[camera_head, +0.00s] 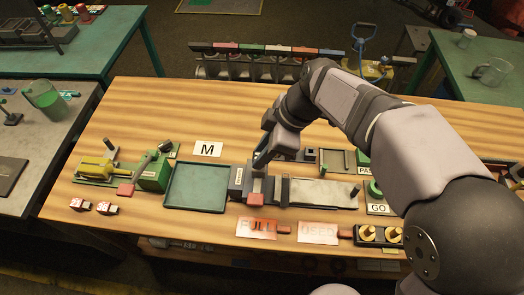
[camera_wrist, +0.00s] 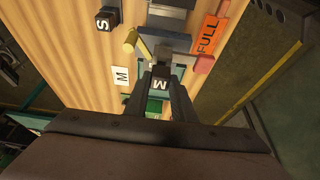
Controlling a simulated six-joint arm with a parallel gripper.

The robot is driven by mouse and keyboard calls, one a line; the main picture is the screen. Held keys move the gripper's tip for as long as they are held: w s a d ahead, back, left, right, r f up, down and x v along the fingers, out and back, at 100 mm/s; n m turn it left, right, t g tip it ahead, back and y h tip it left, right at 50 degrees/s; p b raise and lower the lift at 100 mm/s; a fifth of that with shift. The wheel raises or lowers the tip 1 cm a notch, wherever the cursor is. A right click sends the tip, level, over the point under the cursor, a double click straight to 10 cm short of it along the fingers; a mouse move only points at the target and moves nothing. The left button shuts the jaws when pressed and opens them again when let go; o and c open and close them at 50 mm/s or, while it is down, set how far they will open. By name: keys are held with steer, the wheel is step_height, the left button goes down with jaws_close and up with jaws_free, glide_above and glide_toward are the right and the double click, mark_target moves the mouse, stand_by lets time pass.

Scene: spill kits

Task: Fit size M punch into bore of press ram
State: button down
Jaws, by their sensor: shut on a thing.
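My gripper (camera_head: 263,160) is over the middle of the wooden bench, just right of the green tray (camera_head: 197,207). In the wrist view my gripper (camera_wrist: 161,85) is shut on a dark block marked M (camera_wrist: 160,84), the size M punch. In the head view the fingers hide most of the punch. Below and beside it stands a grey metal assembly (camera_head: 238,178) with a red block (camera_head: 255,200) at its front; I take this for the press. The ram's bore is not clearly visible. I cannot tell whether the punch touches the press.
A white M card (camera_head: 208,149) lies behind the tray. A FULL card (camera_head: 257,227) and a USED card (camera_head: 318,233) lie in front. A dark block marked S (camera_wrist: 107,20) and a yellow rod (camera_wrist: 130,40) are close by. A green lever device (camera_head: 155,172) stands left.

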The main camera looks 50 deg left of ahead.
steer(key=shift+f+b, duration=0.75)
steer(key=shift+f, duration=0.15)
stand_by(0.3)
stand_by(0.4)
steer(key=c, duration=1.4)
jaws_free()
steer(key=shift+r, duration=0.15)
steer(key=shift+r+p, duration=2.5)
steer(key=shift+r, duration=0.95)
